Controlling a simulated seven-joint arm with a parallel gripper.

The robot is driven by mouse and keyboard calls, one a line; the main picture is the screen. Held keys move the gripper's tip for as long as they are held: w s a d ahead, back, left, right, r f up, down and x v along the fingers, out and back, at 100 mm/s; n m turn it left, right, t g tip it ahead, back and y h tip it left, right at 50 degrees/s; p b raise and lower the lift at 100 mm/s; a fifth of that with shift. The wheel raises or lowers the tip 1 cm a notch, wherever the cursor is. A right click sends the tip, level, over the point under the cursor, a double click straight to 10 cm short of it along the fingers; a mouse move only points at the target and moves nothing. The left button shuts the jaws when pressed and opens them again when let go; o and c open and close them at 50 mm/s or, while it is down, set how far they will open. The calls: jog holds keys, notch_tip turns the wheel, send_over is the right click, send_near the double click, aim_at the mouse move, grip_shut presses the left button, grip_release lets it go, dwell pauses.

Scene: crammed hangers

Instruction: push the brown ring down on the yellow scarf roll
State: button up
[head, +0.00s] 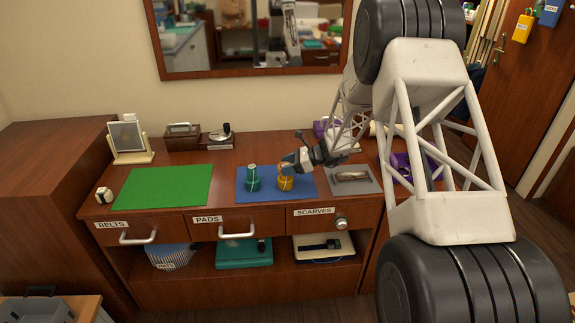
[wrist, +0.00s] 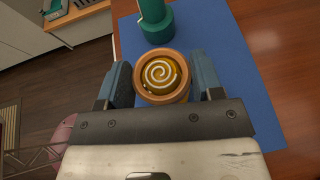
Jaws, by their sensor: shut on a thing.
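The yellow scarf roll (head: 286,184) stands upright on the blue mat (head: 253,194). In the wrist view its yellow top with a pale spiral (wrist: 160,74) shows inside the brown ring (wrist: 163,97). The ring is around the roll near its top; in the wrist view its wall hides the roll's lower part. My gripper (wrist: 163,82) is shut on the ring, one finger on each side. In the head view my gripper (head: 290,165) comes in from the upper right and covers part of the ring and roll.
A teal roll (head: 253,180) stands on the mat just left of the yellow one, also in the wrist view (wrist: 158,27). A grey mat with an item (head: 354,179) lies to the right. A green mat (head: 165,187) at left is bare.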

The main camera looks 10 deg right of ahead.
jog(key=shift+f, duration=1.4)
jog(key=o, duration=1)
jog(key=shift+d+r, duration=0.1)
jog(key=shift+v, duration=3.8)
jog(key=shift+s, duration=0.1)
